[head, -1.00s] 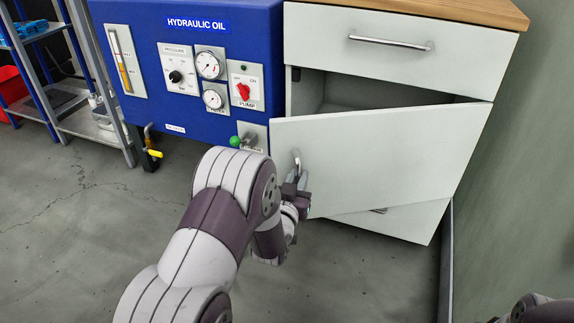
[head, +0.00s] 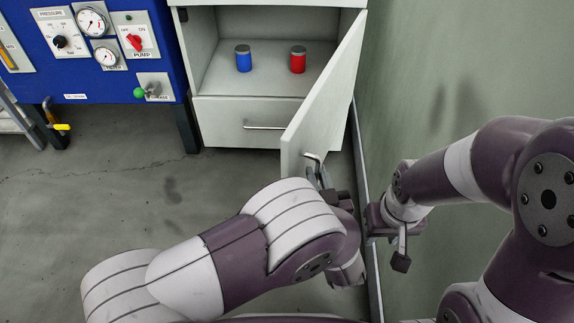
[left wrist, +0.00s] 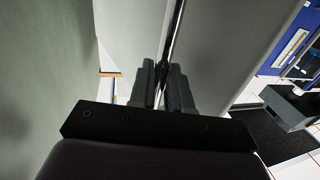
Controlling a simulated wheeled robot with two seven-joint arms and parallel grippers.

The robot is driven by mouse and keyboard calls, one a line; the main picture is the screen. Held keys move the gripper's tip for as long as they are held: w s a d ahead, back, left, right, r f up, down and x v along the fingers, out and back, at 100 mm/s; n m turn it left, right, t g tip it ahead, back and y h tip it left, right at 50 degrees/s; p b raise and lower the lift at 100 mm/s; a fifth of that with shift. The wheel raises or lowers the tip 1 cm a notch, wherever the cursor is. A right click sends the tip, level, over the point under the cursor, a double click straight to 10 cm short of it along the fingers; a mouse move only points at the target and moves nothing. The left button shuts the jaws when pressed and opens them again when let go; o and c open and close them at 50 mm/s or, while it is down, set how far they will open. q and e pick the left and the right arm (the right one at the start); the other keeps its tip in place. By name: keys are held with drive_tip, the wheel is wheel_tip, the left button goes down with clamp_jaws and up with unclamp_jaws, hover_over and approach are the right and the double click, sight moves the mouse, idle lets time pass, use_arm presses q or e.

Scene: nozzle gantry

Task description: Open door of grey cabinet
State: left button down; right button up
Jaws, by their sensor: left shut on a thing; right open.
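The grey cabinet (head: 204,118) stands at the top middle of the head view. Its door (head: 335,85) is swung wide open, hinged on the right, and its inside shows. My left gripper (head: 322,180) is shut on the door's handle (head: 312,160) near the door's free edge. In the left wrist view the fingers (left wrist: 162,88) close around the metal handle (left wrist: 175,35), with the pale door behind. My right gripper (head: 393,240) is open and empty beside the wall, to the right of the left gripper.
A blue can (head: 243,60) and a red can (head: 297,60) stand inside the cabinet. A closed drawer (head: 220,112) is below. The blue hydraulic unit (head: 80,85) stands at left. The green wall (head: 430,80) is close at right. Floor at lower left is clear.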

use_arm(q)
drive_tip(key=shift+s+d+r, duration=0.1)
drive_tip(key=shift+d+r, duration=0.1)
drive_tip(key=shift+d, duration=0.4)
drive_tip(key=shift+d+r, duration=0.15)
drive_tip(key=shift+d, duration=0.4)
use_arm(e)
drive_tip(key=shift+r, duration=0.1)
use_arm(q)
drive_tip(key=c, duration=1.3)
unclamp_jaws()
drive_tip(key=shift+o, duration=0.4)
drive_tip(key=shift+w+f, duration=0.25)
use_arm(e)
drive_tip(key=shift+w+d, duration=0.1)
drive_tip(key=shift+w, duration=0.1)
use_arm(q)
drive_tip(key=shift+s+a+f, duration=0.1)
drive_tip(key=shift+s, duration=0.05)
